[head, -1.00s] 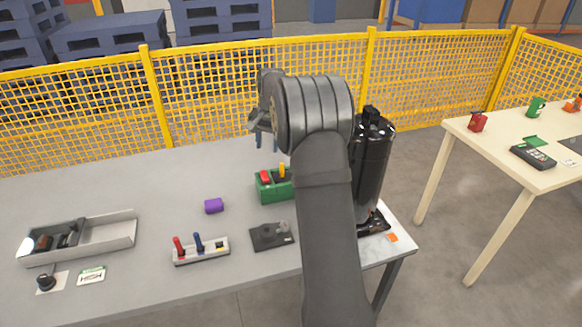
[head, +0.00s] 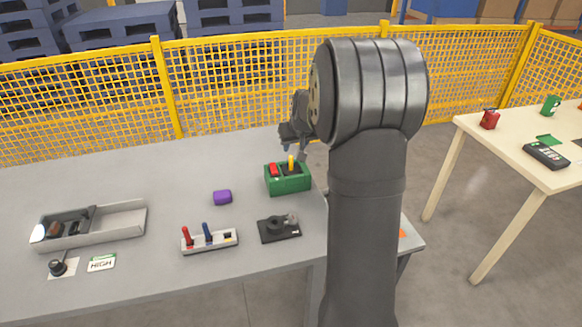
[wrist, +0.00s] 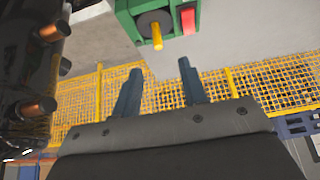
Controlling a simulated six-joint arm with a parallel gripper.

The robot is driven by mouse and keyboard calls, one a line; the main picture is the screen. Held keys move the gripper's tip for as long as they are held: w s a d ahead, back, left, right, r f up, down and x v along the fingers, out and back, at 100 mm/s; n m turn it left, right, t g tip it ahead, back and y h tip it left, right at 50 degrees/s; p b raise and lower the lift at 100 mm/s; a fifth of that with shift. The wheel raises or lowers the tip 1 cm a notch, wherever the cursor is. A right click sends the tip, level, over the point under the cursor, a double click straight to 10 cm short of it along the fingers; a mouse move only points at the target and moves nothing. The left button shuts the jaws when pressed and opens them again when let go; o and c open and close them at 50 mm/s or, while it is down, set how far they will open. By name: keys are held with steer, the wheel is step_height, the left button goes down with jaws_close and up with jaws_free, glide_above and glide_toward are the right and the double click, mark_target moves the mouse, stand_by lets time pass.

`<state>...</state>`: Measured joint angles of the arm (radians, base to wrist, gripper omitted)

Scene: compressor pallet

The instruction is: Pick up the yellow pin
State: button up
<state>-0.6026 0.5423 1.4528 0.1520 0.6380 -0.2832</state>
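The yellow pin (head: 291,162) stands upright in a green box (head: 289,185), beside a red part (head: 273,169). In the wrist view the yellow pin (wrist: 157,36) sticks out of a dark round piece (wrist: 150,22) in the green box (wrist: 126,20), with the red part (wrist: 188,20) to its right. My gripper (wrist: 159,66) is open and empty there, its two blue-grey fingers apart. The pin lies just beyond the fingertips in the picture, roughly between them, and I see no contact. In the head view my gripper (head: 297,152) is close by the green box, partly hidden by my arm.
A pale rack (head: 222,243) with red and blue pins and a dark fixture (head: 279,231) stand in front. A black cylinder with copper fittings (wrist: 37,108) is close left in the wrist view.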

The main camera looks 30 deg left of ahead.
mark_target(291, 157)
steer(key=x, duration=0.7)
steer(key=shift+w+a+f, duration=0.1)
steer(key=shift+f, duration=0.1)
steer(key=shift+w+x, duration=0.2)
steer(key=shift+x, duration=1.15)
steer(key=shift+w+x, duration=0.25)
steer(key=shift+x, duration=1.1)
steer(key=shift+r, duration=0.2)
steer(key=shift+c, duration=0.2)
jaws_close()
